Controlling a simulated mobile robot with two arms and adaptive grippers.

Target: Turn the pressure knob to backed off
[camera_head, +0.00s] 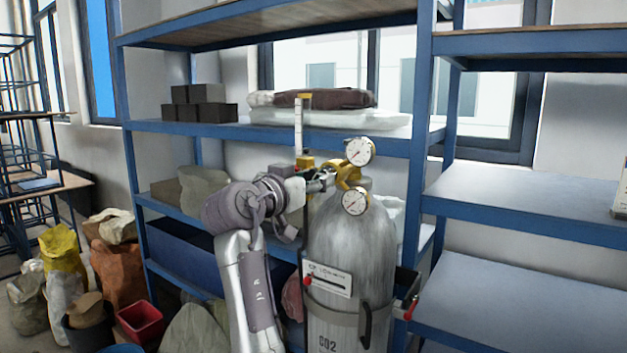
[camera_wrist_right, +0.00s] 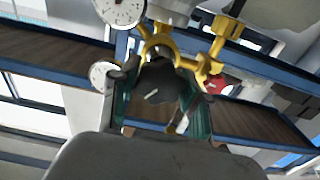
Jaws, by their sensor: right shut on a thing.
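The pressure knob (camera_wrist_right: 156,84), dark with a small white mark, sits between the two fingers of my right gripper (camera_wrist_right: 163,98) in the right wrist view. My right gripper (camera_head: 318,183) also shows in the head view, at the front of the brass regulator (camera_head: 346,167), and is shut on the knob. The fingers hide the knob there. An upper gauge (camera_head: 360,152) and a lower gauge (camera_head: 355,201) stand right of the gripper. The regulator sits on top of a grey CO2 cylinder (camera_head: 345,245). My left gripper is not in view.
A strap (camera_head: 335,313) crosses the cylinder, and red-tipped handles (camera_head: 410,309) stick out beside it. A clear upright tube (camera_head: 299,125) rises close to the gripper. Blue shelving (camera_head: 280,133) stands behind. Sacks (camera_head: 118,270) and a red bin (camera_head: 141,322) are at lower left.

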